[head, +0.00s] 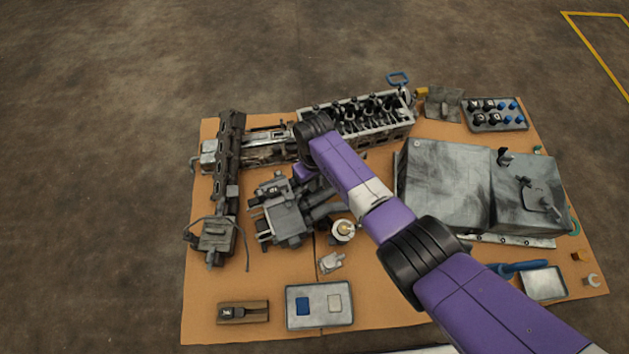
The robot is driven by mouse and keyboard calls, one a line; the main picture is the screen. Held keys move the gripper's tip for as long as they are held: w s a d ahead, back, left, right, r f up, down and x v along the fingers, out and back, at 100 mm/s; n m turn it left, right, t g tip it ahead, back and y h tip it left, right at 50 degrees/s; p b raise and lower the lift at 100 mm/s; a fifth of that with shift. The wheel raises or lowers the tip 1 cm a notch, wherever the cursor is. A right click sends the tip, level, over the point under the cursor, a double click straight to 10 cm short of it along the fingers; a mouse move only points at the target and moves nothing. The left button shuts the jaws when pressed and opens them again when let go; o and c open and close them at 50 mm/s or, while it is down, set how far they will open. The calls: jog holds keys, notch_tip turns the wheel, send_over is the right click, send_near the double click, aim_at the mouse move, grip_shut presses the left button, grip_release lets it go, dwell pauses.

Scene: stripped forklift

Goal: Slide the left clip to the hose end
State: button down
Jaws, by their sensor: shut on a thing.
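My gripper (301,174) shows only as a small purple piece below the wrist bend, at the upper right of a grey mechanical assembly with hoses (284,217). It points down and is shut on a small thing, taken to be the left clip. The fingertips and the clip are hidden or too small to make out. Dark grey hose-like tubes (325,211) run out on the right of the assembly, partly behind my arm. I cannot tell which hose end belongs to the clip, or how far the clip is from it.
An engine head (372,118) lies behind my arm. A long dark manifold (229,155) stands at left. A large grey metal box (444,185) is close on the right of my arm. A tray with a blue piece (318,319) and a brown block (243,312) lie at the front.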

aim_at(306, 193)
dwell(0.3)
jog(key=shift+s+a+p, duration=0.25)
jog(key=shift+s+a, duration=0.15)
jog(key=shift+a, duration=0.25)
jog(key=shift+s+a+p, duration=0.25)
jog(key=shift+s+a, duration=0.15)
jog(key=shift+a, duration=0.25)
jog(key=c, duration=1.5)
grip_release()
notch_tip(306, 193, up, 8)
jog(key=p, duration=0.4)
jog(key=shift+f, duration=0.1)
jog(key=shift+w, duration=0.1)
